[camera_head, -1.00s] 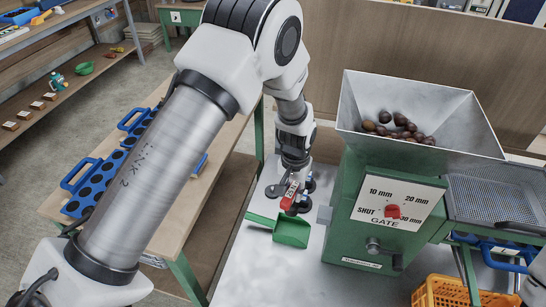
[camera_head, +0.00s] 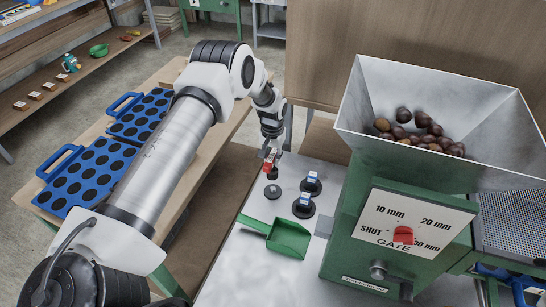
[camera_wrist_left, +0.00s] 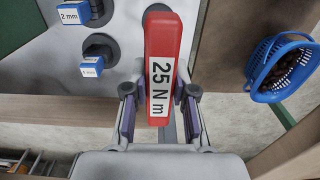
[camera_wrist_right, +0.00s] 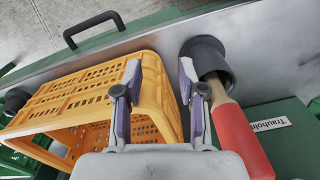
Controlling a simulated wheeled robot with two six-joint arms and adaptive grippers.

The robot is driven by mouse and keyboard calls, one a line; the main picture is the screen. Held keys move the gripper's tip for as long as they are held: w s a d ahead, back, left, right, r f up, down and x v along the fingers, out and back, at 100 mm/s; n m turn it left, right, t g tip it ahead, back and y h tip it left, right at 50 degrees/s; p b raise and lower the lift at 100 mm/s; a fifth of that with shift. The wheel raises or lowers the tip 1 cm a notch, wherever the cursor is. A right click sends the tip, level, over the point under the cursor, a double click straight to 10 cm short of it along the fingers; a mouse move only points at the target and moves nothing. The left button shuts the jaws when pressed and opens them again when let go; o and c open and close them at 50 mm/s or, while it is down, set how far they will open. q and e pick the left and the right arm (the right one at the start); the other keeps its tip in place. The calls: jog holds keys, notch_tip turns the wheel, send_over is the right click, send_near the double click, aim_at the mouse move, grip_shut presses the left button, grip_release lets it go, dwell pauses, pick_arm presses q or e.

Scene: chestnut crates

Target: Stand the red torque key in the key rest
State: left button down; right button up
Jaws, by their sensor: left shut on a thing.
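The red torque key (camera_head: 268,160), labelled "25 N m" in the left wrist view (camera_wrist_left: 163,45), is held by my left gripper (camera_wrist_left: 159,95). The fingers close on both sides of its red handle. In the head view the key is roughly upright at the left edge of the grey bench. A round dark key rest (camera_head: 272,191) stands empty just in front of it. A dark round part (camera_head: 272,173) shows under the handle; I cannot tell whether it belongs to the key or a rest. My right gripper (camera_wrist_right: 161,72) is open and empty, seen only in the right wrist view.
Two blue-labelled keys (camera_head: 312,178) (camera_head: 304,199) stand in round dark bases right of the empty rest. A green scoop (camera_head: 288,238) lies in front. The green machine (camera_head: 395,235) with its chestnut hopper is at right. An orange crate (camera_wrist_right: 80,90) is by my right gripper.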

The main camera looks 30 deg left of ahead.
aim_at(273, 171)
pick_arm(q)
jog(key=shift+d+f+b, duration=0.1)
jog(key=shift+f+b, duration=1.95)
jog(key=shift+f, duration=0.8)
pick_arm(e)
jog(key=shift+f, duration=2.2)
pick_arm(q)
jog(key=shift+f, duration=0.1)
pick_arm(e)
jog(key=shift+f, duration=0.15)
pick_arm(q)
jog(key=shift+f+b, duration=1)
pick_arm(e)
jog(key=shift+f, duration=0.8)
pick_arm(q)
jog(key=shift+s+f+b, duration=0.1)
jog(key=shift+f+b, duration=0.3)
jog(key=shift+f, duration=0.05)
pick_arm(e)
jog(key=shift+s+f, duration=0.2)
jog(key=shift+f, duration=0.05)
pick_arm(q)
jog(key=c, duration=0.9)
grip_release()
pick_arm(e)
jog(key=shift+f, duration=0.1)
pick_arm(q)
jog(key=shift+o, duration=0.2)
pick_arm(e)
jog(key=shift+a, duration=0.1)
